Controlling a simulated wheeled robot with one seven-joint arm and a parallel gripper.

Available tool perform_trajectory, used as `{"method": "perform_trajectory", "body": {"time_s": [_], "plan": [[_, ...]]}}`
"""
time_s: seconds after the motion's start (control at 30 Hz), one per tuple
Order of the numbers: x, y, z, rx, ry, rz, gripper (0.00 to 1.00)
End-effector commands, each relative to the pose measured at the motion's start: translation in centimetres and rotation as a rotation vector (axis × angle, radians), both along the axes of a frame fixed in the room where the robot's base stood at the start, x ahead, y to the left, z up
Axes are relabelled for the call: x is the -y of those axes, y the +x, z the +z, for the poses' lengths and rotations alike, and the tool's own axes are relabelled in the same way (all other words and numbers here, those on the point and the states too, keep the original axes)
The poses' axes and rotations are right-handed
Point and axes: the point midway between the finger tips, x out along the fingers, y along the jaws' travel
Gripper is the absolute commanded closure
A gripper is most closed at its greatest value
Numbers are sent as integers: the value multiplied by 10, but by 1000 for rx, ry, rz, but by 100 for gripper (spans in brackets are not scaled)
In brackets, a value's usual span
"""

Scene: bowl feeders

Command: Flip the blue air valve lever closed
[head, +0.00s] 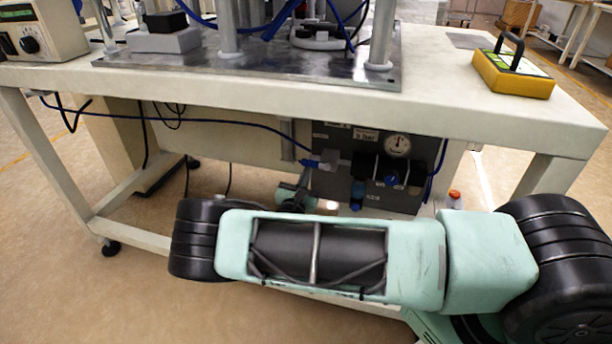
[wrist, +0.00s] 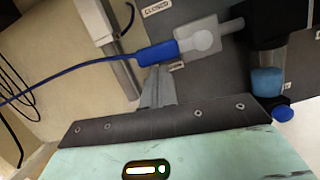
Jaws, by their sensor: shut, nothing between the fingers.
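The air valve has a pale grey body (wrist: 203,42) on a dark panel; in the head view the body (head: 331,160) sits left of the gauge. A blue piece, apparently the lever (wrist: 158,54), points left from it, roughly level, in line with a blue hose. I cannot tell clearly where lever ends and hose begins. A "CLOSED" label (wrist: 157,7) is above the valve, and a small label (wrist: 177,66) below. My gripper (wrist: 159,72) is shut and empty, its tips just below the blue piece; contact cannot be told. In the head view my arm partly hides the area.
A round gauge (head: 397,146) and a blue-bottomed filter bowl (wrist: 267,80) are right of the valve. The blue hose (wrist: 72,73) runs left. The bench top (head: 480,112) overhangs the panel, and a bench leg (head: 55,165) stands at left. Floor is open at left.

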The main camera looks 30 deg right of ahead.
Motion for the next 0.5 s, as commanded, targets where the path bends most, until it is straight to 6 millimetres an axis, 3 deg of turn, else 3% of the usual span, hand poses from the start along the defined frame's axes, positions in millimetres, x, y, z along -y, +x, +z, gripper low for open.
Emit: {"method": "perform_trajectory", "body": {"time_s": [0.5], "plan": [[-4, 4, 28, 247, 243, 2, 100]]}}
